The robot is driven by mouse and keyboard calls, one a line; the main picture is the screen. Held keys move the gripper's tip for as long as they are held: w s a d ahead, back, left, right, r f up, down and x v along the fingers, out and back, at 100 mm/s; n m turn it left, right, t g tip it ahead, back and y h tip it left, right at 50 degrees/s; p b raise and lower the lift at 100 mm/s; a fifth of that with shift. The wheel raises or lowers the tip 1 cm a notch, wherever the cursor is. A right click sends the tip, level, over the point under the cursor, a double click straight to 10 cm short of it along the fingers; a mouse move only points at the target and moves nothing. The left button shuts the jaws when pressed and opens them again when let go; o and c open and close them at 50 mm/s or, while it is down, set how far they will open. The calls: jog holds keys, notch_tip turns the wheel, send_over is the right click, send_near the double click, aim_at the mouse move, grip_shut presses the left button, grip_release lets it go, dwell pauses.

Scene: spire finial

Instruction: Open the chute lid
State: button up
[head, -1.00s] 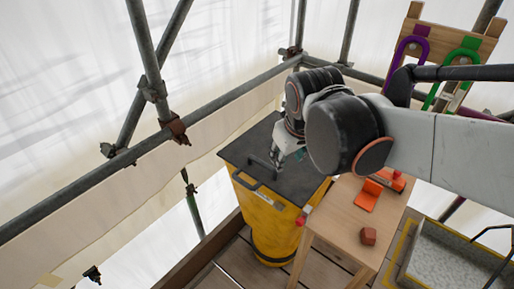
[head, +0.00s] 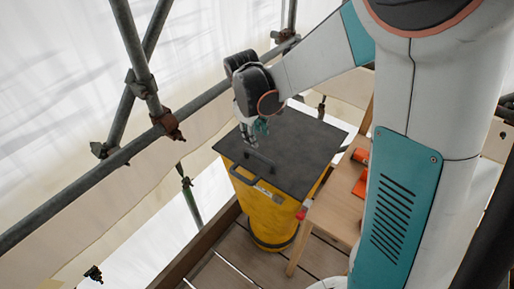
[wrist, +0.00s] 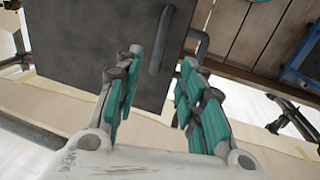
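The chute (head: 263,212) is a yellow drum-like body with a flat dark lid (head: 300,150), which lies shut on top. A dark bar handle (head: 258,163) is on the lid near its left edge; it also shows in the wrist view (wrist: 160,42). My gripper (head: 250,138) is above the lid close to this handle. In the wrist view my gripper (wrist: 161,64) is open, its teal fingers apart, with the handle's near end showing between and just beyond the fingertips. I cannot tell whether they touch it. Nothing is held.
A second dark bar (head: 243,177) sticks out from the chute's upper left side. A wooden table (head: 328,212) with orange items (head: 360,185) stands to the right, partly hidden by my arm. Scaffold tubes (head: 90,187) run behind and left.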

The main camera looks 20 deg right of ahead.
aim_at(261, 157)
jog(key=f+b, duration=0.1)
jog(key=f, duration=0.3)
jog(key=w+d+f+b, duration=0.1)
jog(key=f, duration=0.3)
jog(key=d+f+b, duration=0.1)
jog(key=f, duration=0.3)
jog(key=shift+w+f, duration=0.2)
jog(key=shift+f, duration=0.05)
jog(key=shift+r, duration=0.1)
grip_shut()
